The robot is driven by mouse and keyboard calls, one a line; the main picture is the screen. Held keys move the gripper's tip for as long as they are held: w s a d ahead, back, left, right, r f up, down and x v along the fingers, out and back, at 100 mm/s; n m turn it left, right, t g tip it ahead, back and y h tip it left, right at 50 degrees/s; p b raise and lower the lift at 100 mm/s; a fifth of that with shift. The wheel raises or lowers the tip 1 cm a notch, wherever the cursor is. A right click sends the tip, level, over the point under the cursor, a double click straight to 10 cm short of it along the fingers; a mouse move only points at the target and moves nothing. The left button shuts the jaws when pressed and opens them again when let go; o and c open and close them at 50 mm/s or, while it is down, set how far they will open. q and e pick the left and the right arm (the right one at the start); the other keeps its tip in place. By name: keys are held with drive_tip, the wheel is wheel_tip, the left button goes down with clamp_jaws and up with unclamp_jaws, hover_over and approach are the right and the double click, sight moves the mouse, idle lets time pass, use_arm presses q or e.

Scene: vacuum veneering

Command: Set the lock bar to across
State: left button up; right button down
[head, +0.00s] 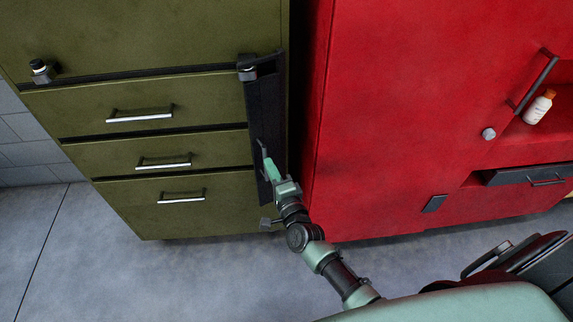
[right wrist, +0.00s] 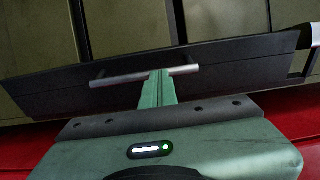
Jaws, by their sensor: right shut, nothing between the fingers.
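The lock bar (head: 262,110) is a long black bar on the olive drawer cabinet (head: 100,35). It hangs nearly upright along the cabinet's right edge, beside the drawers, with its top end at a dark bracket (head: 247,70). My right gripper (head: 267,158) is at the lower part of the bar, its fingers shut and empty. In the right wrist view the bar (right wrist: 60,88) runs across the picture with a metal handle (right wrist: 115,78) on it. My left gripper is out of view.
A knobbed bracket (head: 42,70) sits at the cabinet's upper left. Several drawers have bar handles, such as this one (head: 140,115). A red cabinet (head: 390,110) stands close on the right, with a white bottle (head: 538,108) in its recess. The grey floor (head: 150,285) in front is clear.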

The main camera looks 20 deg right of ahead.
sight(255, 163)
drive_tip(key=shift+w+a+f+b, duration=0.1)
drive_tip(key=shift+w+a+b, duration=0.25)
drive_tip(key=shift+w+a, duration=0.55)
drive_tip(key=shift+w+a+b, duration=0.3)
drive_tip(key=shift+w+a, duration=0.4)
drive_tip(key=shift+w, duration=0.2)
